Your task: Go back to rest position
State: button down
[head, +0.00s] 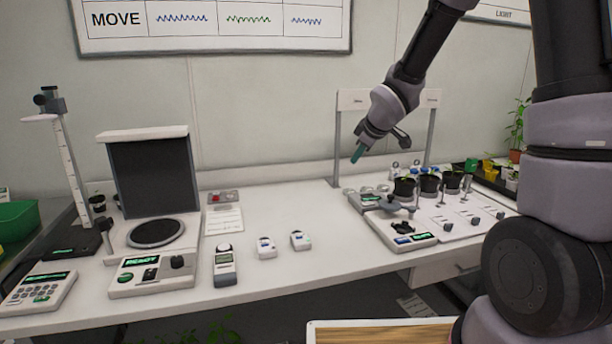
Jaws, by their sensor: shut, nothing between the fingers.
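My gripper (358,153) hangs at the end of my arm, above the back of the white bench (300,285). It points down and to the left, with teal fingertips close together and nothing held. It is in the air in front of a grey frame with a white crossbar (360,100). Below and to its right stands a white station (452,217) with several dark pots (404,187) in a row. The gripper appears apart from the pots and the station.
A balance-like device with a dark backed hood (152,180) stands left, beside a tall measuring stand (70,155). A handheld meter (225,265) and two small white devices (266,248) lie mid-bench. A tray of small plants (490,175) is at far right. The bench middle is largely clear.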

jog(key=s+d+r+m+h, duration=0.1)
jog(key=s+d+r+m, duration=0.5)
jog(key=s+r, duration=0.25)
jog(key=s+d+r+m+h, duration=0.1)
jog(key=s+d+r+m, duration=0.5)
jog(key=s, duration=0.3)
jog(key=s+a+r+m+y, duration=0.1)
jog(key=s+m, duration=0.3)
jog(key=s, duration=0.6)
jog(key=shift+a+r+g+y, duration=0.2)
jog(key=shift+r+g+y, duration=0.1)
jog(key=shift+r, duration=0.5)
